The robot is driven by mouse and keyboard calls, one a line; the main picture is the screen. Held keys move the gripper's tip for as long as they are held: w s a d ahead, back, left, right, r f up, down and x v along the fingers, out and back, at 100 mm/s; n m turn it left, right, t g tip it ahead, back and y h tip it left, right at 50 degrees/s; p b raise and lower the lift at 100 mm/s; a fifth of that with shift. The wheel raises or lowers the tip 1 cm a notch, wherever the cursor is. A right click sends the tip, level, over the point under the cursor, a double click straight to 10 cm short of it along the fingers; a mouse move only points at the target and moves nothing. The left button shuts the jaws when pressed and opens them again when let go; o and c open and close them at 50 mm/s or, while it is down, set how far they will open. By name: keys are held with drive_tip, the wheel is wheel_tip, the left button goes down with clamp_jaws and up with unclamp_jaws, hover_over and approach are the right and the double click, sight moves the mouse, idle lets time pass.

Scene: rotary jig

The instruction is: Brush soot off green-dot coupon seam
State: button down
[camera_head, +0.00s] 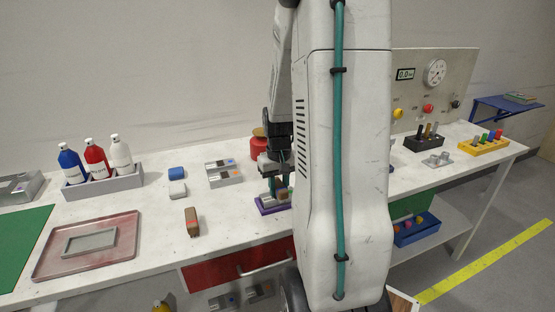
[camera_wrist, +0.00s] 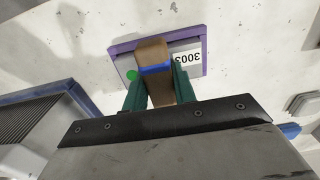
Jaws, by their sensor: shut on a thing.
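A purple-rimmed plate (camera_wrist: 118,48) lies on the bench, with a green dot (camera_wrist: 132,75) and a white label reading 3003 that appears upside down. It also shows in the head view as a purple tray (camera_head: 265,210) under my gripper (camera_head: 276,180). In the wrist view, my gripper (camera_wrist: 160,88) has its green fingers shut on a brown wooden brush (camera_wrist: 152,50) with a blue band. The brush lies over the plate's middle, between dot and label. It hides the seam and any soot there; whether its tip touches the plate I cannot tell.
A brown block (camera_head: 192,222) and a blue and a white block stand left of the plate. A grey slotted holder (camera_head: 223,173) is close by on the left, and a red pot (camera_head: 259,143) is behind. Bottles (camera_head: 95,163) stand farther left. My arm hides the bench's middle.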

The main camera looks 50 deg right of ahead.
drive_tip(key=shift+s+a, duration=0.4)
drive_tip(key=shift+s, duration=0.3)
wheel_tip(320, 180, up, 3)
drive_tip(key=shift+f, duration=0.1)
drive_tip(key=shift+r, duration=2.8)
